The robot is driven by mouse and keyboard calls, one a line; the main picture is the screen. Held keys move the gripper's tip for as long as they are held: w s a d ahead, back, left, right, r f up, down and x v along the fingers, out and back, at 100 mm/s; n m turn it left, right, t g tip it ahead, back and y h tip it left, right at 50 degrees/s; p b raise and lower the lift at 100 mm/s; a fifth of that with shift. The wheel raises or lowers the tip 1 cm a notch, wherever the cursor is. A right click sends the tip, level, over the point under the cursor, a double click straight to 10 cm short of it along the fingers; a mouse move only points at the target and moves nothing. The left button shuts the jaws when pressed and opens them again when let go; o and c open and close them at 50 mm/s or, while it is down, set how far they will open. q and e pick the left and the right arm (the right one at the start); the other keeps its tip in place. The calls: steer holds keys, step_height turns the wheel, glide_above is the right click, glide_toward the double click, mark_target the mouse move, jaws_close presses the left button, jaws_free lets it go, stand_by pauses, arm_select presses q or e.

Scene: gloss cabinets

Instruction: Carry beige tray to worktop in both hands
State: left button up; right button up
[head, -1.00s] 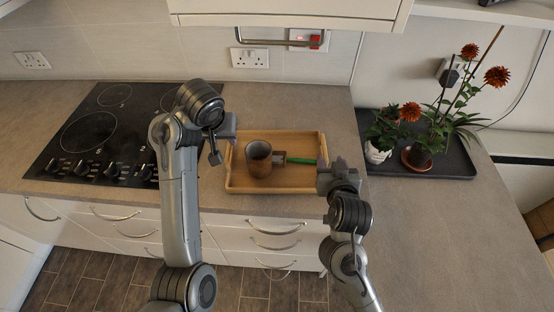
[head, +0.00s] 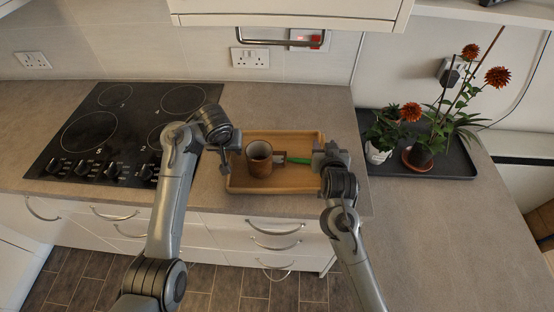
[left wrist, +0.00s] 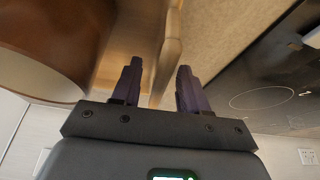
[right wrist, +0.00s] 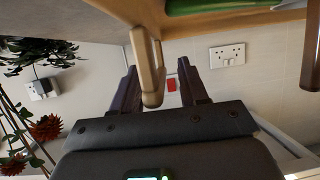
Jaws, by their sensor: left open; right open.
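The beige tray (head: 285,190) lies flat on the worktop (head: 340,110) near the wall. It holds a brown mug (head: 258,166) and a slim green item (head: 298,160). My left gripper (head: 225,160) is at the tray's left side, open; in the left wrist view the tray's rim (left wrist: 168,58) stands between its spread fingers (left wrist: 157,85). My right gripper (head: 324,158) is at the tray's right side, open; in the right wrist view the rim (right wrist: 150,70) comes down between its fingers (right wrist: 160,85). Neither gripper is closed on the rim.
A black hob (head: 105,125) lies left of the tray. A dark plant tray (head: 455,160) with potted orange flowers (head: 425,155) is at the right. A wall cabinet (head: 290,10) hangs above. The worktop at the front right (head: 440,240) is clear.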

arm_select(q)
steer(key=shift+c, duration=0.2)
arm_select(e)
steer(key=shift+c, duration=0.2)
arm_select(q)
jaws_close()
arm_select(e)
jaws_close()
arm_select(q)
steer(key=shift+r, duration=0.25)
arm_select(e)
steer(key=shift+r, duration=0.2)
